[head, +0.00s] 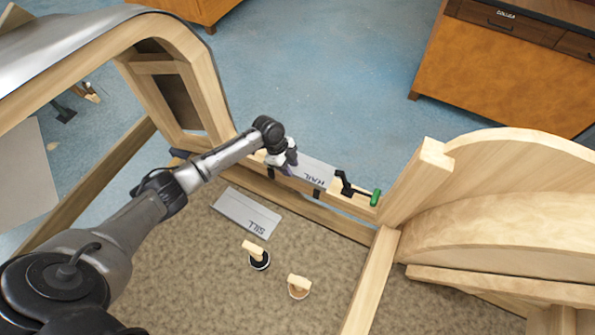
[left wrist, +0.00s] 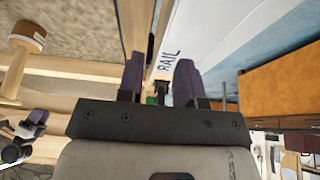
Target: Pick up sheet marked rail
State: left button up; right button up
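The sheet marked RAIL (head: 316,172) is a pale grey panel along the far wooden beam in the head view. It also shows in the left wrist view (left wrist: 186,38), its lettering just ahead of my fingers. My left gripper (head: 287,160) is at the sheet's left end. In the left wrist view its purple fingers (left wrist: 158,78) stand apart, with the beam and sheet edge between and beyond them. Whether the fingers touch the sheet is unclear. A purple-tipped part (left wrist: 36,117) at the lower left seems to be my right gripper, too small to read.
A black clamp with a green handle (head: 376,197) sits on the beam right of the sheet. A sheet marked SILL (head: 247,213) lies on the brown floor. A curved wooden frame (head: 205,85) rises at left.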

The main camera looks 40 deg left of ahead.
aim_at(299, 168)
pick_arm(q)
jog(key=x, duration=0.3)
jog(key=shift+d+f, duration=0.15)
jog(key=shift+f, duration=0.1)
jog(key=shift+c, duration=0.2)
grip_shut()
jog(key=shift+r, duration=0.1)
